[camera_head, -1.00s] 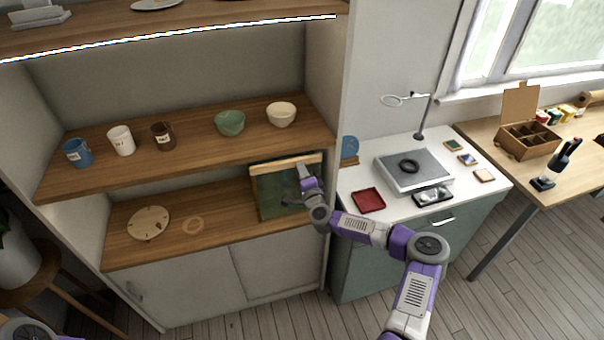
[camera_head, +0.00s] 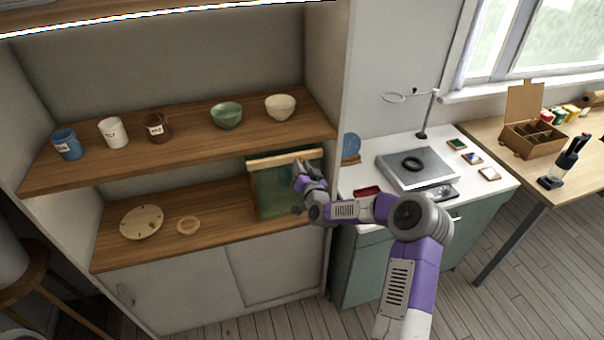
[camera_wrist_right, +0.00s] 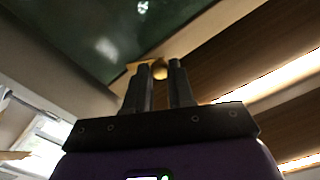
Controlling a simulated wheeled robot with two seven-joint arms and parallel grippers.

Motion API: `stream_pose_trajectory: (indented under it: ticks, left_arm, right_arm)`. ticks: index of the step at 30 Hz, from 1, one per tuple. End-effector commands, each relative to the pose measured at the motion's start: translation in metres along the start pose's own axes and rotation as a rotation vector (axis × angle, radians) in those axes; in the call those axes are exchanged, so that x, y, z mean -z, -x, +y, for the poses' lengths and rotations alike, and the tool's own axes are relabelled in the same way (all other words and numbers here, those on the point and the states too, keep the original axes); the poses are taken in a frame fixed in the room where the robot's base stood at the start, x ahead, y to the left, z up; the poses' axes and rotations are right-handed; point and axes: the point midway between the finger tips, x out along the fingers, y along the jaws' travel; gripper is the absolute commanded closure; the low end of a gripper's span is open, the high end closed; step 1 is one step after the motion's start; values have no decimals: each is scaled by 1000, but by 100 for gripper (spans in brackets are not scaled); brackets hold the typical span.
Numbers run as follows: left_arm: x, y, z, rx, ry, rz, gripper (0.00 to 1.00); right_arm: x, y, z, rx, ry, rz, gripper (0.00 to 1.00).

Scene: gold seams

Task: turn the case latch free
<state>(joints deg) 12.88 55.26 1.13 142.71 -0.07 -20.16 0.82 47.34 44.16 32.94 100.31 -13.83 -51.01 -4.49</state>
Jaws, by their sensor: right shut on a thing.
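The case (camera_head: 262,205) stands on the lower shelf at its right end, with a pale wooden top edge and a dark green glassy front. My right gripper (camera_head: 298,166) is at the upper front of the case and hides the latch in the head view. In the right wrist view, the latch (camera_wrist_right: 160,73) is a small rounded brass-coloured piece by the case's pale frame, beside the dark green pane (camera_wrist_right: 95,35). The right fingers (camera_wrist_right: 161,68) are close together, shut on the latch. How far it is turned I cannot tell. My left gripper is out of view.
The upper shelf (camera_head: 185,165) above the case holds mugs and two bowls. A round wooden disc (camera_head: 141,222) and a wooden ring (camera_head: 188,226) lie left of the case. The white counter (camera_head: 372,178) is to the right, with a red tray (camera_head: 367,192) partly behind my arm.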

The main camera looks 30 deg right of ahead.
Motion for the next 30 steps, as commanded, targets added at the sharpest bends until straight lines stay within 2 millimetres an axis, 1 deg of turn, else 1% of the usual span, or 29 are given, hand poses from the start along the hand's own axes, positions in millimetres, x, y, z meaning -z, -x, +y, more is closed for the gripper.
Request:
stream_pose_trajectory:
  ticks: [1, 3, 9, 15, 21, 30]
  left_arm:
    - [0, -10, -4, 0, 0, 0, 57]
    - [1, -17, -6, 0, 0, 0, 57]
    - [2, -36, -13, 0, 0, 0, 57]
    - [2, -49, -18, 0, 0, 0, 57]
    - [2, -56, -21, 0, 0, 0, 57]
    - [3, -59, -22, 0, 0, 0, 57]
  right_arm:
    - [-2, 0, 0, 3, 48, 4, 100]
    - [-2, 0, 0, 3, 112, 5, 100]
    - [-2, 0, 0, 2, 274, 4, 100]
    - [-2, 0, 0, 1, 397, 2, 100]
    - [-1, 0, 0, 0, 470, 1, 100]
    - [-1, 0, 0, -1, 506, -2, 100]
